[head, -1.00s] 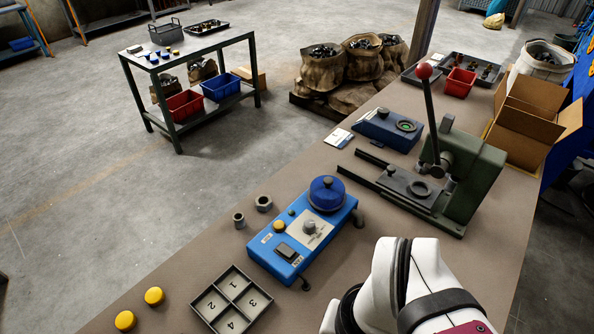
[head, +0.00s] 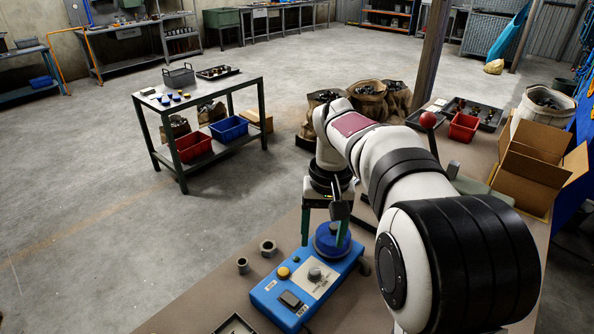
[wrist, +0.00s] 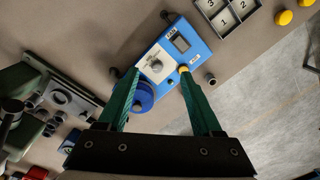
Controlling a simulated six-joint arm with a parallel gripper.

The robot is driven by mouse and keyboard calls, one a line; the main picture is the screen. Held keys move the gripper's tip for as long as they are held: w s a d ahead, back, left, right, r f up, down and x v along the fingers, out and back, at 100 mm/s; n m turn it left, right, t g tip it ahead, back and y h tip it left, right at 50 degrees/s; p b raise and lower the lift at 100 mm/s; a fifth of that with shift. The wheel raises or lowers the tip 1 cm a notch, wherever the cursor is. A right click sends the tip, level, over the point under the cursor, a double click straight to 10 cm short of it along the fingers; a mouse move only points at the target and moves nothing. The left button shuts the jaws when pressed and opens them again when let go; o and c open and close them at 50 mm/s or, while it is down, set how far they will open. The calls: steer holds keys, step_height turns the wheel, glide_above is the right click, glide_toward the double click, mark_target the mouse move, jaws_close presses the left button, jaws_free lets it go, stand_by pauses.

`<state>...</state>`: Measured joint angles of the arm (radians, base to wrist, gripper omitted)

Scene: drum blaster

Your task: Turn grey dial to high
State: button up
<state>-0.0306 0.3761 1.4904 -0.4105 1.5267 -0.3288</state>
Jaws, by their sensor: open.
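The grey dial (head: 316,273) sits on a pale plate on top of the blue machine (head: 268,297), which has a blue round drum (head: 327,246) at its far end. The dial also shows in the wrist view (wrist: 156,66), between my finger lines. My gripper (head: 324,236) is open and empty, pointing down; in the head view its fingers overlap the drum. In the wrist view my gripper (wrist: 158,72) has its two green fingers spread, appearing on either side of the dial and above the machine. The dial's marks are too small to read.
A numbered tray (wrist: 232,15) is near the machine. A green press (wrist: 28,100) stands on the drum's side.

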steer(key=n, duration=0.1)
glide_above(315, 270)
step_height(315, 270, down, 4)
step_height(315, 270, down, 15)
steer(key=shift+f, duration=0.1)
steer(key=shift+c, duration=0.2)
jaws_close()
